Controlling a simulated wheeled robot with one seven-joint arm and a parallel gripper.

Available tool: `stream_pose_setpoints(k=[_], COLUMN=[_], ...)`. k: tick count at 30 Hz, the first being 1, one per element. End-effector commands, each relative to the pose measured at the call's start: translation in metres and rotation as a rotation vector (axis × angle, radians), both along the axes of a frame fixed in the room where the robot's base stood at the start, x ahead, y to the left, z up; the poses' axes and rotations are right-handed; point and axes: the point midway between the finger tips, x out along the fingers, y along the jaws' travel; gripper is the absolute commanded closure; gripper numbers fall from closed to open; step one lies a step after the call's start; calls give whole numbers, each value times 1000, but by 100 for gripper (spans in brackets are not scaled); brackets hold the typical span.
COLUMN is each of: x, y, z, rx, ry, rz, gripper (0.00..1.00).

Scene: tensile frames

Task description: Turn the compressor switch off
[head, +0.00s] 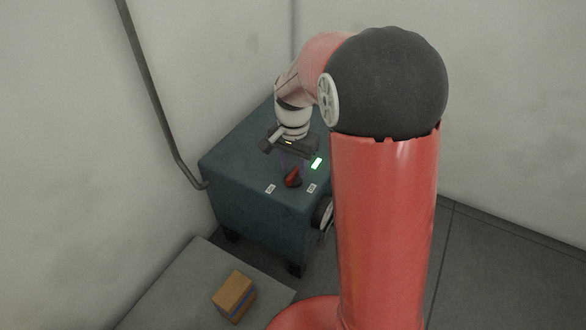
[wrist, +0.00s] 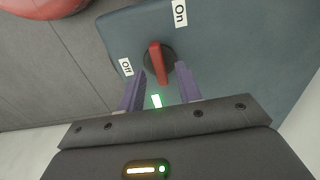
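The compressor (head: 250,205) is a dark blue-green box by the wall. The switch, a red handle on a dark round base, is on its top (head: 292,178) and shows in the wrist view (wrist: 157,62). The On label (wrist: 180,13) and the Off label (wrist: 126,67) are on either side of it; the handle's far end lies between them, and I cannot tell which one it marks. A green light (head: 317,163) glows beside it. My gripper (wrist: 160,70) is open above the switch, its purple fingers apart on either side of the handle, with no clear contact.
A grey surface (head: 185,285) with a brown box (head: 234,296) is in front of the compressor. A dark pipe (head: 150,90) runs down the wall to the compressor's left. A round dark part (head: 323,213) is on its right side. Grey floor is clear at right.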

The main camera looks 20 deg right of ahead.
Motion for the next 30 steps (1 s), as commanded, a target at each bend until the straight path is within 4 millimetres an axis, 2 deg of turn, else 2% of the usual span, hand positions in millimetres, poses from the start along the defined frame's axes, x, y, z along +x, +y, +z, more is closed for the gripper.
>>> stream_pose_setpoints(k=[1, 5, 14, 22, 30], x=[0, 0, 0, 0, 0], y=[0, 0, 0, 0, 0], z=[-7, -17, -18, -18, -18], rx=[1, 0, 0, 0, 0], ry=[2, 1, 0, 0, 0], rz=[0, 0, 0, 0, 11], gripper=[65, 65, 65, 100, 100])
